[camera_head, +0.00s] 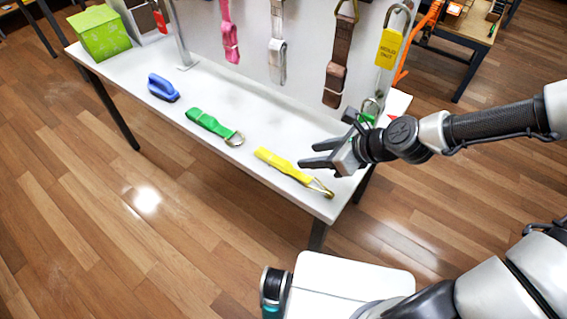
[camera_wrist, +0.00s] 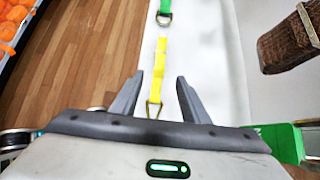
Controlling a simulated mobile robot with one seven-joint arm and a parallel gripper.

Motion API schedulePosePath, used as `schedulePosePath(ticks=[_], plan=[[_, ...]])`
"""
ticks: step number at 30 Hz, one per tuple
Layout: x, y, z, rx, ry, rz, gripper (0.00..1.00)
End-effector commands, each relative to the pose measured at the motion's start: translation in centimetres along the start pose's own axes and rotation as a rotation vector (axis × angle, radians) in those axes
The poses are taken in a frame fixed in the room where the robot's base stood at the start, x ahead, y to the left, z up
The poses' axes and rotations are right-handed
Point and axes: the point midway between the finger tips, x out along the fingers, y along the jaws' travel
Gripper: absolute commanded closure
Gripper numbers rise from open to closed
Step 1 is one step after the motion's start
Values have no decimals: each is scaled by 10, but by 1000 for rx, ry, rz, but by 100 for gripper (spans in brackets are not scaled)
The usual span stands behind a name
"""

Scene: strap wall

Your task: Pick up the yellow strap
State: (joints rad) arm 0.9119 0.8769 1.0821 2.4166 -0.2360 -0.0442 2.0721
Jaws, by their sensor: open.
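The yellow strap (camera_head: 284,166) lies flat on the white table near its front edge, with a metal ring at its right end. In the wrist view the yellow strap (camera_wrist: 161,72) runs away from me, and its ring end shows between my two fingers. My gripper (camera_head: 308,156) is open and empty. In the head view it appears just behind and to the right of the strap; the wrist view shows its fingers (camera_wrist: 157,92) spread on either side of the ring end. I cannot tell the exact height above the table.
A green strap (camera_head: 209,125) and a blue handled object (camera_head: 162,87) lie farther left on the table (camera_head: 255,103). Pink, grey and brown straps (camera_head: 337,75) hang on the white panel behind. A green box (camera_head: 99,33) stands at the far left. The floor in front is clear.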

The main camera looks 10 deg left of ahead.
Motion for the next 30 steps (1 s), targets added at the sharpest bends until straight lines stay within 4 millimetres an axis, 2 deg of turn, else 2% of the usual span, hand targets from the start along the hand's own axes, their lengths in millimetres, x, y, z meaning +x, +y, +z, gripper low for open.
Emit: schedulePosePath(ticks=[1,3,10,14,20,27,30], plan=[[15,3,-3,-6,2,7,59],[31,3,-3,-7,3,7,59],[78,3,-3,-9,4,7,59],[95,2,-2,-7,4,4,59],[107,2,-3,-6,4,4,59],[143,2,-4,-7,5,5,59],[151,2,-4,-7,5,4,59]])
